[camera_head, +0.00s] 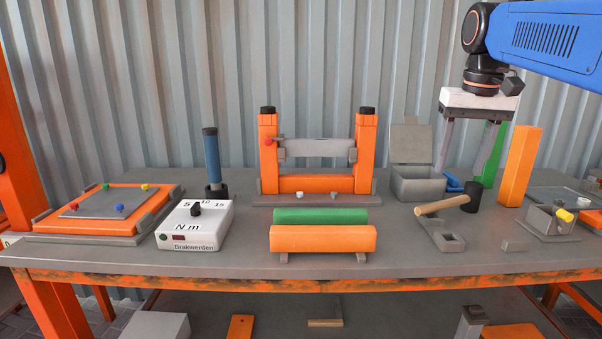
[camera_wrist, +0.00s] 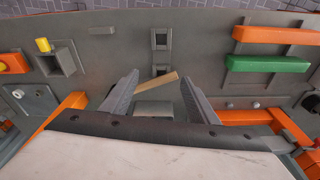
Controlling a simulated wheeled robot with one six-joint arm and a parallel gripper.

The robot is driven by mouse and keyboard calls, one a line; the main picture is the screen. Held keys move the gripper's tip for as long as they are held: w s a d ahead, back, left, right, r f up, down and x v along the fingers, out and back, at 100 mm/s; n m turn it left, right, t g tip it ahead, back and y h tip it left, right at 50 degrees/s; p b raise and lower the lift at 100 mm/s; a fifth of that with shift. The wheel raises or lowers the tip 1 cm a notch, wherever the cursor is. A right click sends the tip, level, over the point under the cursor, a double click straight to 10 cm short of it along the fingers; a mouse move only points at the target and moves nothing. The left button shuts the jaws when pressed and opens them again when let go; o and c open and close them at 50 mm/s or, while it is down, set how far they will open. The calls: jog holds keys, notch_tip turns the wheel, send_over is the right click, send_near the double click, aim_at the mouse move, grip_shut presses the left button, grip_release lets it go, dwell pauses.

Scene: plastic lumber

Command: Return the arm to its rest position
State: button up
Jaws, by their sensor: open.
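My gripper (camera_head: 461,178) hangs from my blue arm at the upper right of the head view, fingers pointing down. The fingers are apart and nothing is between them. It is above the back right of the table, near the grey box with a raised lid (camera_head: 418,184) and the orange upright block (camera_head: 520,165). How far it is from them in depth is hard to tell. In the wrist view, the two fingers (camera_wrist: 160,82) are spread over the bench, with the mallet's wooden handle (camera_wrist: 158,84) showing below them.
A mallet (camera_head: 443,204) lies at the right on the grey table (camera_head: 370,262). A green upright block (camera_head: 489,160) stands behind the gripper. An orange frame (camera_head: 314,184), horizontal green and orange bars (camera_head: 323,239), and a white torque box (camera_head: 196,226) occupy the middle and left.

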jog(key=s+a+f+n+t, duration=0.1)
jog(key=s+a+f, duration=0.1)
jog(key=s+f, duration=0.8)
jog(key=s+a+f+t, duration=0.2)
jog(key=s+f, duration=0.9)
jog(key=f, duration=0.8)
jog(key=shift+s+a+n, duration=0.25)
jog(key=shift+a+n, duration=0.05)
jog(key=shift+n, duration=0.1)
jog(key=shift+o, duration=0.5)
jog(key=shift+r, duration=0.15)
